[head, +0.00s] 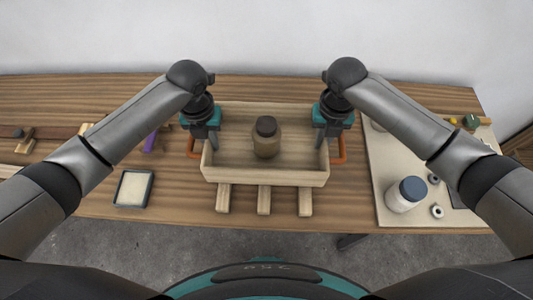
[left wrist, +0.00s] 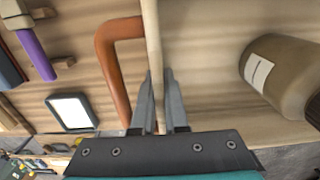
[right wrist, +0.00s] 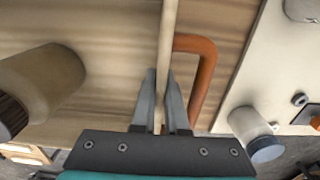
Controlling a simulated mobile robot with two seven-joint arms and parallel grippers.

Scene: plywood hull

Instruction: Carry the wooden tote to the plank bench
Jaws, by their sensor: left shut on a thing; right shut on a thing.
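The wooden tote (head: 265,178) is an open box of pale wood with an orange handle on each end, in the middle of the head view. A brown jar with a dark lid (head: 266,140) stands upright inside it. My left gripper (head: 207,150) is shut on the tote's left end wall (left wrist: 154,60). My right gripper (head: 322,150) is shut on its right end wall (right wrist: 166,60). The left orange handle (left wrist: 112,60) and right orange handle (right wrist: 205,75) sit just outside the fingers. The tote is over a wooden worktop (head: 100,190); I cannot tell whether it touches it.
Three wooden strips (head: 264,200) stick out under the tote's front. A small framed tray (head: 133,188) and a purple-handled tool (head: 151,142) lie left. A pale board (head: 385,195) at right bears a white jar with a blue lid (head: 406,194) and small parts.

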